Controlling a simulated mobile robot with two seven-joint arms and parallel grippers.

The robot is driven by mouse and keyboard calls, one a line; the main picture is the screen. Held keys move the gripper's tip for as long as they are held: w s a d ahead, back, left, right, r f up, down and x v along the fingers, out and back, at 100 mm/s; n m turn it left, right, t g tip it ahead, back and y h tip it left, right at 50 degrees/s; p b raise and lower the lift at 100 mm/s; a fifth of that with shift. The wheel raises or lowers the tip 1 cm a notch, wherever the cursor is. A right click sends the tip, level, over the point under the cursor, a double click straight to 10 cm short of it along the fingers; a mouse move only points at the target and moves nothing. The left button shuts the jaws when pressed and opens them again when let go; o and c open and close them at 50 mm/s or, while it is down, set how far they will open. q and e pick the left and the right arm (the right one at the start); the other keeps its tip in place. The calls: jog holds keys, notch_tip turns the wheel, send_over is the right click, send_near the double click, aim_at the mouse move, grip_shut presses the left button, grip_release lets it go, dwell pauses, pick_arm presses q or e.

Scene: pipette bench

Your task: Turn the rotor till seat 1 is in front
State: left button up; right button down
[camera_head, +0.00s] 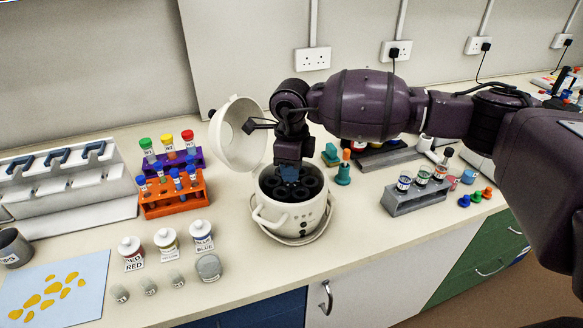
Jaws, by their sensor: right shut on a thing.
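A small white centrifuge (298,223) stands on the bench with its round lid (237,133) tipped open behind and to the left. Its dark rotor (281,191) shows several round seats inside the bowl. My right gripper (289,178) points straight down into the bowl and is shut on part of the rotor near its middle. The wrist hides the rotor's far part, and I cannot read any seat number. My left gripper is not in view.
An orange rack (174,207) and a purple rack (172,162) with capped tubes stand left of the centrifuge. Labelled bottles (166,241) stand front left. A grey rack (417,195) with vials is at right. Bare bench lies in front of the grey rack.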

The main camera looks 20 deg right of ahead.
jog(key=shift+r+m, duration=0.1)
jog(key=shift+m, duration=0.8)
jog(key=c, duration=1)
grip_release()
jog(key=shift+r, duration=0.4)
notch_tip(320, 180, up, 10)
